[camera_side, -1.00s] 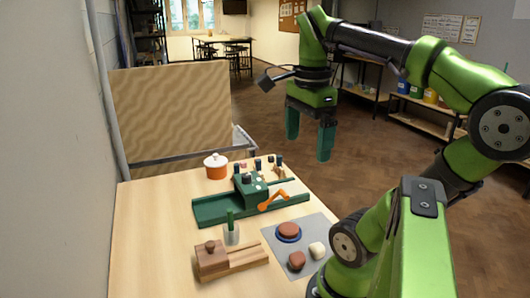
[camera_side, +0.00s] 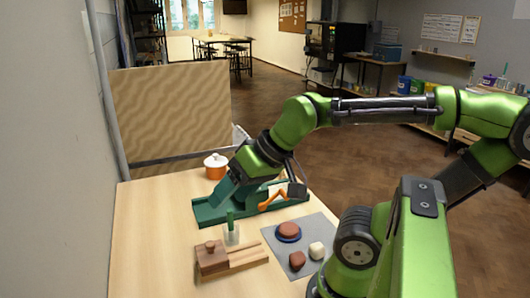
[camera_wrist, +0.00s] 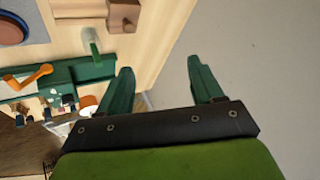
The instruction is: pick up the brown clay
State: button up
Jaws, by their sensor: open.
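Two brown clay-like pieces show in the side view: a reddish-brown lump (camera_side: 297,259) on the grey mat and a flat brown disc (camera_side: 288,229) on a blue dish (camera_side: 280,238). I cannot tell which is the brown clay. A cream lump (camera_side: 316,250) lies right of the brown lump. My gripper (camera_side: 224,187) is tilted over the green device, left of and behind the mat. In the wrist view, my gripper (camera_wrist: 160,66) is open with nothing between its fingers. The brown disc (camera_wrist: 12,28) shows at the top left there; the brown lump does not.
A green device (camera_side: 210,212) with an orange lever (camera_side: 272,201) stands mid-table. In front are a glass with a green item (camera_side: 231,233) and a wooden block tool (camera_side: 212,258). An orange pot (camera_side: 215,166) stands at the back. The table's left part is clear.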

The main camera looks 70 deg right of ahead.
jog(key=w+d+f+m+g+h, duration=0.1)
jog(key=w+d+f+m, duration=0.1)
jog(key=d+f, duration=0.15)
jog(key=m+g+y, duration=0.2)
jog(key=m+g, duration=0.1)
jog(key=g, duration=0.6)
send_near(297, 262)
jog(key=shift+w+f, duration=0.2)
jog(key=shift+f, duration=0.8)
jog(key=shift+s+a+x, duration=0.15)
jog(key=shift+s+x, duration=0.05)
jog(key=shift+x, duration=1.1)
jog(key=shift+s+a+x, duration=0.15)
jog(key=shift+x, duration=1.2)
jog(key=shift+r, duration=0.2)
jog(key=shift+c, duration=0.5)
jog(key=c, duration=1.1)
